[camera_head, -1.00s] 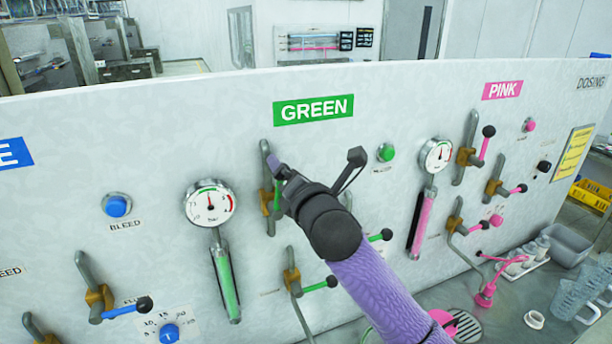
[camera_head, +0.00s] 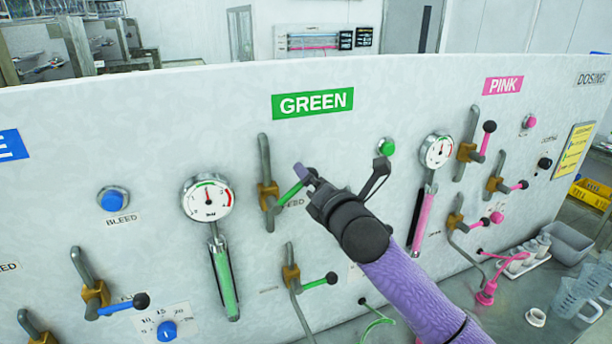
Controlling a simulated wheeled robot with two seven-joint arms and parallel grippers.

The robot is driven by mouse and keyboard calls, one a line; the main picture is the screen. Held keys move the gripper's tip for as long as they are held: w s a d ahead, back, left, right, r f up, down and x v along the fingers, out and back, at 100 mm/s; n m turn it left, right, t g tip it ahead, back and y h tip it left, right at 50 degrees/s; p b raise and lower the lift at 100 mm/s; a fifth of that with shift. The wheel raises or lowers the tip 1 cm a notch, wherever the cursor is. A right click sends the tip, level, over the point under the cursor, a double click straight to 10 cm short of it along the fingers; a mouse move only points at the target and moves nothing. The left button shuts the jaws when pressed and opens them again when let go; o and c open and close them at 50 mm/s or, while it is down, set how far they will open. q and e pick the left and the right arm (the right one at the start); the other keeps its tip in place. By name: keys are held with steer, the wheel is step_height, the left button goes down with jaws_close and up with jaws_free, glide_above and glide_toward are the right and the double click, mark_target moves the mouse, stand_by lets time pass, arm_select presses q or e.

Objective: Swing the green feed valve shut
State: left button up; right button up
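The upper green valve has a brass body (camera_head: 268,196) on a grey pipe, below the GREEN sign (camera_head: 313,103). Its green lever (camera_head: 291,193) slants up to the right, between upright and level. A partly covered label beside it ends in "EED". My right gripper (camera_head: 308,174) is at the lever's outer end, with a purple fingertip just above and left of it. The lever's end is partly hidden by the gripper, and I cannot tell whether the fingers close on it. My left gripper is not in view.
A lower green valve (camera_head: 291,277) has a nearly level lever. A gauge (camera_head: 208,198) with a green tube stands left, and another gauge (camera_head: 436,151) stands right. A green button (camera_head: 386,147) is above my forearm. Pink valves, jugs and a grey tub (camera_head: 568,243) are at the right.

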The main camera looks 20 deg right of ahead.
steer(key=f+b, duration=0.1)
steer(key=f, duration=0.1)
steer(key=d+f+b, duration=0.1)
steer(key=f+b, duration=0.1)
steer(key=f, duration=0.1)
steer(key=shift+d+f, duration=0.2)
steer(key=shift+f, duration=0.1)
stand_by(0.4)
steer(key=shift+a+r+p, duration=0.5)
steer(key=shift+a+r, duration=0.05)
steer(key=shift+a, duration=0.05)
steer(key=s+p, duration=0.3)
steer(key=s, duration=0.6)
steer(key=shift+d, duration=0.25)
